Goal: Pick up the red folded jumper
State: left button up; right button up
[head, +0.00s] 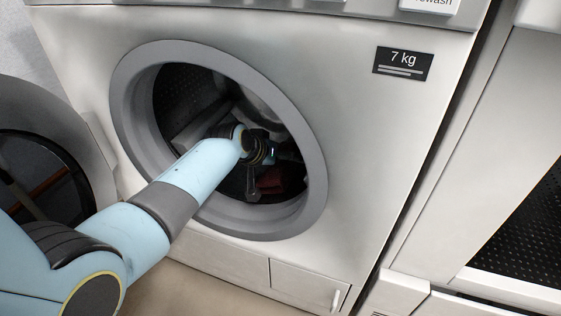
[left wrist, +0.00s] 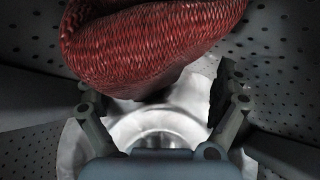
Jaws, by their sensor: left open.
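The red folded jumper (left wrist: 150,45) has a knitted pattern and fills the top middle of the left wrist view. In the head view its dark red part (head: 278,180) shows inside the washing machine drum. My left arm reaches through the round door opening. My left gripper (left wrist: 157,95) is open, its two fingers wide apart, with the jumper beyond the fingertips and nothing clearly between them. The gripper also shows dimly in the head view (head: 262,168), close by the jumper. Whether they touch cannot be told. My right gripper is not in view.
The washing machine's grey door ring (head: 310,195) surrounds my left arm. Perforated drum walls (left wrist: 285,60) lie close around the gripper. A pale thing with a round shape (left wrist: 155,120) lies behind the fingers; I cannot tell what it is. Another machine (head: 530,150) stands at the right.

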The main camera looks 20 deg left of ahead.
pick_arm(q)
jog(key=c, duration=1.3)
jog(key=shift+o, duration=0.2)
